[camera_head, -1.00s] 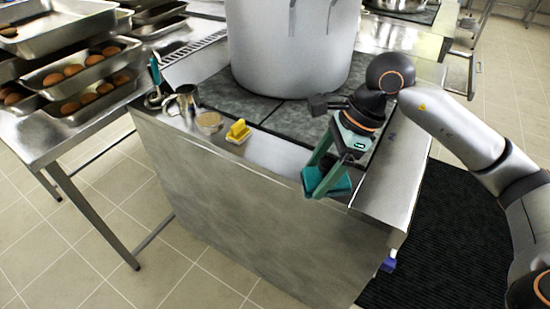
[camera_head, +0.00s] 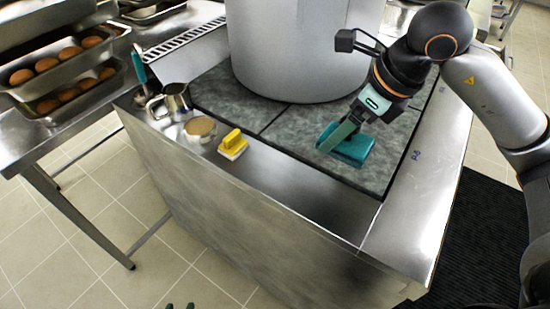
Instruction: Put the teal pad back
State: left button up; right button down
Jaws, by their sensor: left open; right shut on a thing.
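The teal pad (camera_head: 357,149) is at the right part of the dark grey slab top (camera_head: 300,128), in front of the big pot (camera_head: 295,50). My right gripper (camera_head: 335,140) comes down from above and is shut on the pad. The pad is on or just above the slab; I cannot tell whether it touches.
A yellow-handled brush (camera_head: 232,143), a small round bowl (camera_head: 200,128) and a metal jug (camera_head: 174,100) stand along the counter's left front edge. Trays of brown rolls (camera_head: 75,78) are on the left table. The steel strip at the counter's right (camera_head: 425,190) is clear.

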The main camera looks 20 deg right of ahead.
jog(key=w+a+f, duration=0.2)
jog(key=a, duration=0.1)
jog(key=w+a+f, duration=0.2)
jog(key=a+f, duration=0.1)
jog(key=w+a+f+p, duration=0.1)
jog(key=w+a+f, duration=0.1)
jog(key=w+a, duration=0.1)
jog(key=shift+w+f, duration=0.1)
jog(key=shift+f, duration=0.25)
jog(key=shift+w+a+f, duration=0.4)
jog(key=shift+a+f, duration=0.1)
jog(key=shift+f, duration=0.25)
jog(key=shift+w+a+f, duration=0.1)
jog(key=shift+w+f, duration=0.05)
jog(key=shift+f, duration=1.55)
jog(key=shift+f, duration=0.15)
grip_release()
